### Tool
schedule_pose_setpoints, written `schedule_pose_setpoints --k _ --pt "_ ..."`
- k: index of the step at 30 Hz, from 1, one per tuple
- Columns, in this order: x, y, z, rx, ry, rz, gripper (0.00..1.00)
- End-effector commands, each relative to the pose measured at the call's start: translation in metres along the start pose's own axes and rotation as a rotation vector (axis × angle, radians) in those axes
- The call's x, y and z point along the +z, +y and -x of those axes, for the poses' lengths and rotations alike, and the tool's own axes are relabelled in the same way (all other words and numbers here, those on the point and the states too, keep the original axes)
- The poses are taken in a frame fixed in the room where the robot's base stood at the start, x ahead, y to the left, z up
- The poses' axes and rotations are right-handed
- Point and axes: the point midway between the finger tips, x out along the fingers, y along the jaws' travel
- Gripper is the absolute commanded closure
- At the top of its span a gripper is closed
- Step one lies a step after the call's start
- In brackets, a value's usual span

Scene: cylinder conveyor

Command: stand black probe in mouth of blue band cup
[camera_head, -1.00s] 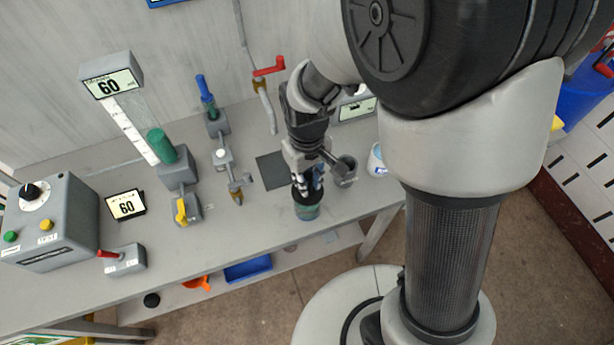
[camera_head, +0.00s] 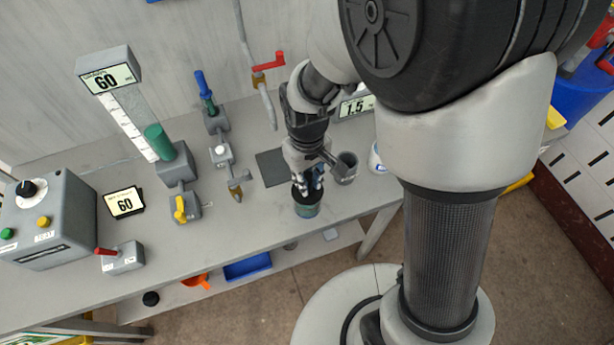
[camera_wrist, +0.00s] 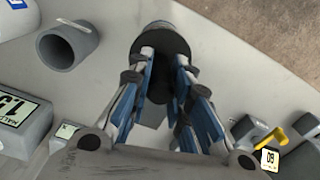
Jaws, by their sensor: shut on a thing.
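My gripper (camera_head: 308,183) is closed, its fingers pointing down over a dark round cup near the table's front edge. In the wrist view, the blue-padded fingers (camera_wrist: 165,75) are closed on a black probe (camera_wrist: 164,90), mostly hidden between them. A black disc shape (camera_wrist: 172,40) lies at the fingertips. The cup (camera_head: 307,211) has a blue-green band and a dark mouth, and appears directly under the fingertips. I cannot tell how far the probe's lower end is inside the mouth. Only the cup's grey side (camera_wrist: 155,25) shows past the disc.
A grey hollow cylinder (camera_head: 346,167) stands just right of my gripper, with a white and blue container (camera_head: 376,160) beyond it. A dark square pad (camera_head: 272,167) lies to the left. Valve fixtures (camera_head: 185,207) and a control box (camera_head: 48,220) fill the left side.

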Motion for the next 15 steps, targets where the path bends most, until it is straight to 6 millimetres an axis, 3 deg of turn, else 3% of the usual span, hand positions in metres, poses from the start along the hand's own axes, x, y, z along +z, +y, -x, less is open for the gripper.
schedule_pose_setpoints --k 11,12,15 --pt "0.0 0.0 -0.0022 0.0 0.0 0.0 1.0" --pt "0.0 0.0 -0.0022 0.0 0.0 0.0 0.79" --pt "0.0 0.0 -0.0022 0.0 0.0 0.0 0.72"
